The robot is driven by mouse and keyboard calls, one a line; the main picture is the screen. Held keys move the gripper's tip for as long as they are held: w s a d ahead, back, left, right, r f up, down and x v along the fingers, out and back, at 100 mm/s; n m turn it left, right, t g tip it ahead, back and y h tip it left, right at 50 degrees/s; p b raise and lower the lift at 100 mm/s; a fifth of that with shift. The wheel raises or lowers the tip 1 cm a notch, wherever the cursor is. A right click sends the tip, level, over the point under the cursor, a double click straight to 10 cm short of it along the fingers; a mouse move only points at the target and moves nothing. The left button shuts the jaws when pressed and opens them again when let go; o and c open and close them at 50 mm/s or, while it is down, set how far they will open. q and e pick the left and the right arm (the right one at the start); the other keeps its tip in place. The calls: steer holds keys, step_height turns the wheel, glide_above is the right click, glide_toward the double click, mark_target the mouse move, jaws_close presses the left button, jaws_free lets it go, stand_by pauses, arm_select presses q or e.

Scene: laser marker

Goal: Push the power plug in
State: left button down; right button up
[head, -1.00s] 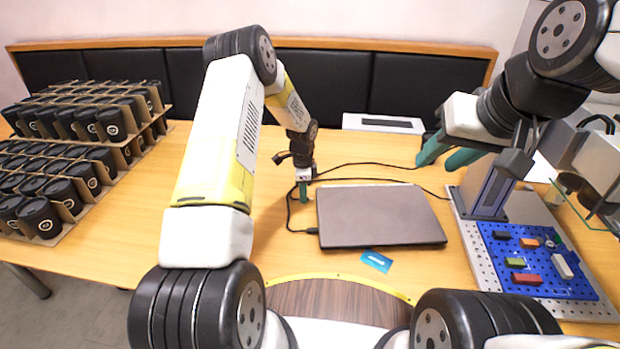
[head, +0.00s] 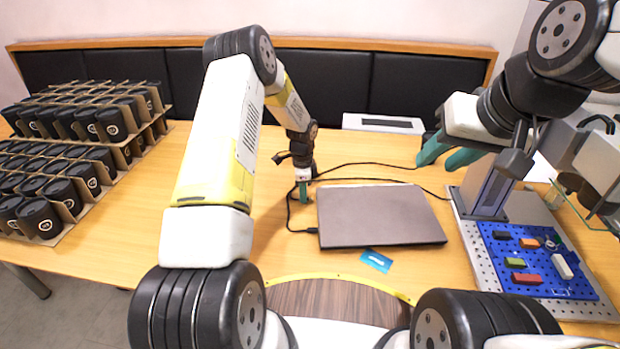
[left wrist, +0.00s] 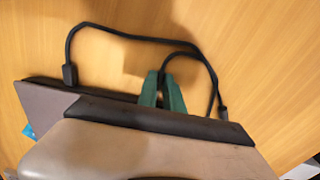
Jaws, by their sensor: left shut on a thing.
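My left gripper (head: 303,193) points down at the table just left of the closed grey laptop (head: 380,215). In the left wrist view its green fingers (left wrist: 162,92) are shut on a small dark thing at the end of a black cable, which I take for the power plug (left wrist: 160,96); it is mostly hidden. Another black connector (head: 312,230) sits at the laptop's left edge, and it also shows in the left wrist view (left wrist: 69,75). A further cable end (left wrist: 223,112) lies at the right there. My right gripper (head: 447,156) is open and empty, raised behind the laptop.
Black cables (head: 350,165) run behind the laptop. A blue card (head: 376,261) lies in front of it. A blue pegboard (head: 530,262) with coloured blocks and a machine column stands at right. Racks of black cups (head: 85,190) fill the left. The table left of my arm is partly clear.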

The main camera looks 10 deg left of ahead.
arm_select(q)
steer(key=shift+w+d, duration=0.15)
steer(key=shift+d, duration=0.55)
steer(key=shift+w+d, duration=0.15)
steer(key=shift+d, duration=0.5)
steer(key=c, duration=1.5)
jaws_free()
steer(key=shift+o, duration=0.2)
step_height(320, 180, up, 8)
